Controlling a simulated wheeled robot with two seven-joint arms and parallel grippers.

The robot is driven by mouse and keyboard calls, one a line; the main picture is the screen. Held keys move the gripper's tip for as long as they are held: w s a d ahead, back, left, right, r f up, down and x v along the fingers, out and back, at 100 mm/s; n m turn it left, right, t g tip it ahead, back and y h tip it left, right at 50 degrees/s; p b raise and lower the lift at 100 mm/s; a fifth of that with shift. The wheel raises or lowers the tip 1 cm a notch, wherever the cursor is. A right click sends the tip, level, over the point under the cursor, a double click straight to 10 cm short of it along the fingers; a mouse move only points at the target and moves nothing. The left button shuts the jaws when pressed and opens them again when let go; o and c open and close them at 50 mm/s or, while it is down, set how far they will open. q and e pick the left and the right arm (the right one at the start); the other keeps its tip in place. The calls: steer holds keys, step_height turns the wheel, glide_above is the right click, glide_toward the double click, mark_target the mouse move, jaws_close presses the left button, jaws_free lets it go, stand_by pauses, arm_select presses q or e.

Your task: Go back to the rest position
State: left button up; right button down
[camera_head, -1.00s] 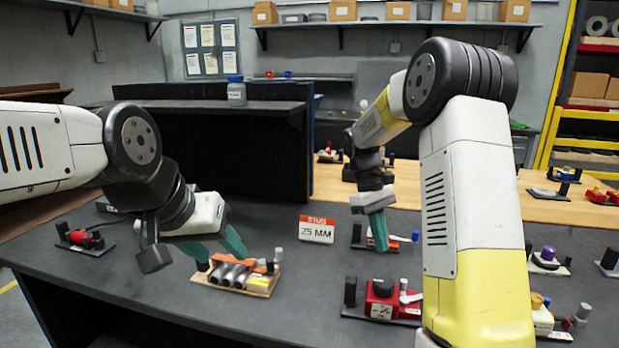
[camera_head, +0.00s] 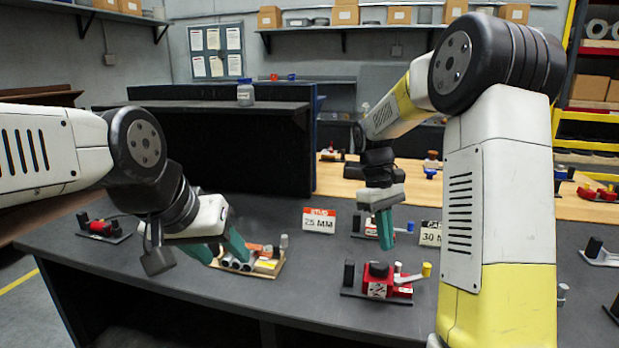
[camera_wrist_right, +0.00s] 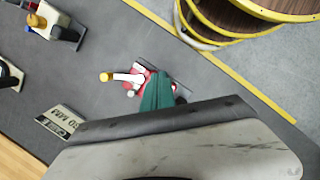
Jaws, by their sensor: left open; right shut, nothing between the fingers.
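My left gripper (camera_head: 225,247) has green fingers spread apart, in front of and above a wooden tray (camera_head: 277,270) of grey cylinders on the dark table. It is empty. My right gripper (camera_head: 386,230) hangs over the table with its green fingers pressed together and nothing between them. It is above and behind a red valve actuator (camera_head: 379,277) with a yellow-tipped lever. In the right wrist view the shut fingers (camera_wrist_right: 158,92) partly cover a red part with a yellow-tipped lever (camera_wrist_right: 107,77).
The dark table (camera_head: 300,292) carries a "25 MM" sign (camera_head: 319,220), a "30 M" sign (camera_head: 430,234) and a small red device (camera_head: 103,227) at left. A black raised shelf (camera_head: 220,150) stands behind. A wooden bench (camera_head: 470,190) lies at the back right.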

steer(key=s+a+r+m+t+y, duration=0.2)
steer(key=s+r+m+t, duration=0.1)
steer(key=s, duration=0.6)
steer(key=s+a+r+m+t+y, duration=0.1)
steer(key=s+r+t, duration=0.4)
steer(key=s, duration=0.5)
steer(key=shift+a+r+m+t+y, duration=0.4)
steer(key=shift+r+m+y, duration=0.1)
steer(key=shift+r+m, duration=0.35)
